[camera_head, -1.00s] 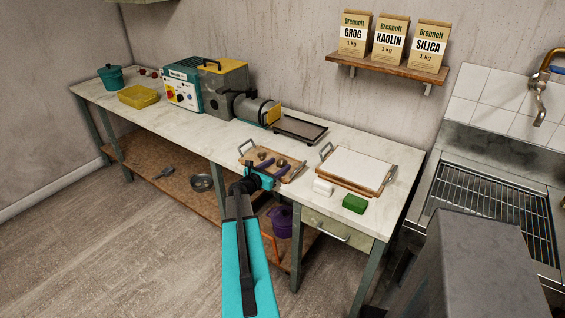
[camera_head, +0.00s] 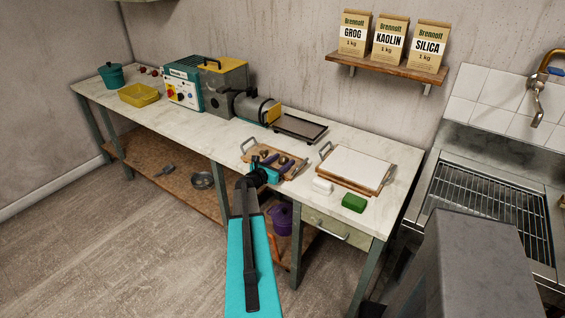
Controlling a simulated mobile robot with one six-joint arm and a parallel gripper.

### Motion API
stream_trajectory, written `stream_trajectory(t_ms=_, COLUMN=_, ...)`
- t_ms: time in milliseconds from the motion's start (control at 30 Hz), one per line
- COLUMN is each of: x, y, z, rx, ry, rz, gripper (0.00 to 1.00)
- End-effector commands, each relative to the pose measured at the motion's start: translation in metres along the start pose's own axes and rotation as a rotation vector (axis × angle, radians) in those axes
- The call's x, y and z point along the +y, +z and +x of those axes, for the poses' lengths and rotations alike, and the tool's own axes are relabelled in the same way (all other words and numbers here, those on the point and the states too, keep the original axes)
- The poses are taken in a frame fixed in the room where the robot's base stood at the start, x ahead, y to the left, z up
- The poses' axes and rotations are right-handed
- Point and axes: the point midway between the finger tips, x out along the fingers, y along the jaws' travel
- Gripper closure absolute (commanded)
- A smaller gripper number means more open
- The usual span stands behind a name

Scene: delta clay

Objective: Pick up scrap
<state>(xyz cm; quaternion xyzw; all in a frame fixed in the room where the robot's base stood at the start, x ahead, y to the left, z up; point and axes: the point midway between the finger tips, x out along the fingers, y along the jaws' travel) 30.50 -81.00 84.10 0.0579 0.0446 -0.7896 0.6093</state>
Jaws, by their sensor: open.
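Small brown lumps, which look like the scrap (camera_head: 263,153), lie on a wooden tray (camera_head: 249,154) with metal handles on the worktop. My gripper (camera_head: 277,161) reaches over the tray's front edge from below. Its two dark fingers are apart, with the lumps close to and partly between their tips. I cannot tell whether the fingers touch any lump. The gripper hides the front part of the tray.
A second board with a white slab (camera_head: 357,167) is to the right. A white block (camera_head: 322,187) and a green block (camera_head: 354,203) lie in front of it. A machine with a dark outfeed tray (camera_head: 300,129) stands behind.

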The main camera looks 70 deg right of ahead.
Motion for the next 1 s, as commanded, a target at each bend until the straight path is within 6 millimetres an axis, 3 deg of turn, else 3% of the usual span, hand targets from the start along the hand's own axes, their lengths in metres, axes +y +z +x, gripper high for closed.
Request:
stream_trajectory(t_ms=67, x=-0.001, y=-0.005, z=0.0, rx=0.008, ry=-0.001, rz=0.002, gripper=0.48)
stream_trajectory(t_ms=333, x=-0.001, y=-0.006, z=0.0, rx=0.009, ry=-0.001, rz=0.003, gripper=0.91)
stream_trajectory(t_ms=767, x=-0.001, y=-0.003, z=0.0, rx=0.01, ry=0.0, rz=0.003, gripper=0.91)
stream_trajectory(t_ms=1000, x=-0.001, y=0.017, z=-0.003, rx=0.005, ry=0.0, rz=0.004, gripper=0.91)
